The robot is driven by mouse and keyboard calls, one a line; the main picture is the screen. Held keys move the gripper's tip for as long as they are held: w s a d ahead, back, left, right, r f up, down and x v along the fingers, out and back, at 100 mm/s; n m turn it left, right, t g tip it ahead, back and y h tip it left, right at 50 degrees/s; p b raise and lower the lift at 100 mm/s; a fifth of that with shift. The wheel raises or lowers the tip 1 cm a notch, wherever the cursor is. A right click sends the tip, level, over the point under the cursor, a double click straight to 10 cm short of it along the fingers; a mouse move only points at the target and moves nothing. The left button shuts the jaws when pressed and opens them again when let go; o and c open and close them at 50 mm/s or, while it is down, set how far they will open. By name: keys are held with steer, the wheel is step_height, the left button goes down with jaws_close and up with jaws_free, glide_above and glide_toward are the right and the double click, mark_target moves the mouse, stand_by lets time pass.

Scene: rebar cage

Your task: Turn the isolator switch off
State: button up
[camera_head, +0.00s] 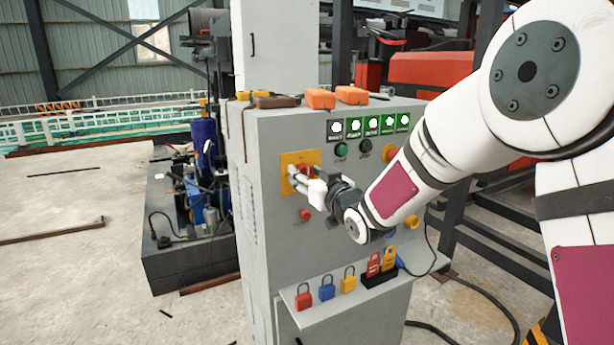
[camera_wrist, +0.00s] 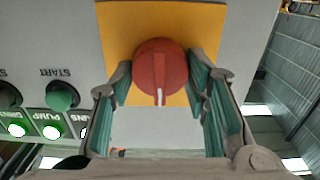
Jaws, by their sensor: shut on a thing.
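The isolator switch is a round red knob on a yellow plate (camera_wrist: 120,30). In the wrist view, which is upside down, the red knob (camera_wrist: 160,65) carries a white mark pointing toward the bottom of the picture. In the head view my gripper (camera_head: 292,178) reaches the yellow plate (camera_head: 288,160) and partly hides the red knob (camera_head: 306,168). In the wrist view my gripper (camera_wrist: 163,85) has one green-padded finger on each side of the knob, shut on it.
A green START button (camera_wrist: 62,97) and lit green indicators (camera_head: 372,126) are beside the switch on the grey cabinet. A red button (camera_head: 305,215) sits below. A shelf (camera_head: 330,313) carries several coloured padlocks. Orange boxes (camera_head: 320,98) lie on top.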

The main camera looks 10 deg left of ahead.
steer(key=n+b, duration=0.4)
steer(key=b, duration=0.1)
steer(key=shift+a+f, duration=0.15)
steer(key=shift+f, duration=0.05)
steer(key=n+b, duration=0.5)
steer(key=b, duration=0.3)
steer(key=shift+s+f, duration=0.1)
steer(key=n+b, duration=0.4)
steer(key=b, duration=0.2)
steer(key=shift+a+n, duration=0.1)
steer(key=shift+n, duration=0.3)
steer(key=n+b, duration=0.3)
steer(key=b, duration=0.1)
steer(key=shift+n+b, duration=0.35)
steer(key=shift+n, duration=0.05)
steer(key=o, duration=1.1)
